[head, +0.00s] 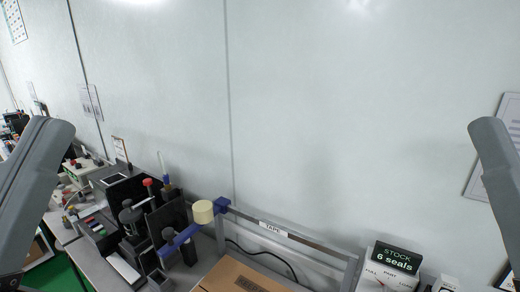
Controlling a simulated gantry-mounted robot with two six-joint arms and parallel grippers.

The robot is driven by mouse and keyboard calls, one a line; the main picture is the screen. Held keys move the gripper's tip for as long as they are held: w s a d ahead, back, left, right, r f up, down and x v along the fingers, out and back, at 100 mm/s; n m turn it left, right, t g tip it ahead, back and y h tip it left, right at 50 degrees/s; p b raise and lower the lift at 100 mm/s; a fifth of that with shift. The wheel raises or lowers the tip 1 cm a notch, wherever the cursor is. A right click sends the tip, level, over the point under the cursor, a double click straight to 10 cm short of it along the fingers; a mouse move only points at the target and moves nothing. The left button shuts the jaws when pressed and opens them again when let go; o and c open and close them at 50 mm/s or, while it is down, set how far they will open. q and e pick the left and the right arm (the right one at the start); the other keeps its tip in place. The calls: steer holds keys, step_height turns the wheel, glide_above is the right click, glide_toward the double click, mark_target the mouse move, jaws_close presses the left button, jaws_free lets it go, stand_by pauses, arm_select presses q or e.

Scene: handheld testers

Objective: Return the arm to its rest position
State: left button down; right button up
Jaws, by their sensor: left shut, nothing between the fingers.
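My left arm comes in at the left edge as a grey link, bent at the top and running down to the lower left corner. A dark part at its lower end, my left gripper (10,282), is at the corner, cut by the frame; it is shut and empty, with its fingers hard to make out. It is apart from the bench items. My right arm shows only as a grey link at the right edge; its gripper is outside the picture.
A cream tape roll (203,212) sits on a blue holder by a rail marked TAPE (272,229). A cardboard box (240,279) and a "STOCK 6 seals" box (390,268) stand at the front. Dark fixtures (130,217) crowd the left bench. A pale wall (340,120) rises behind.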

arm_select(q)
step_height(320, 180, up, 38)
steer(key=a+n+y+p, duration=0.2)
steer(key=n+y+p, duration=0.2)
steer(key=p, duration=3.4)
steer(key=shift+s+a+r+n+t+y, duration=0.15)
steer(key=shift+s+a+n+t+y, duration=0.2)
steer(key=shift+n, duration=0.35)
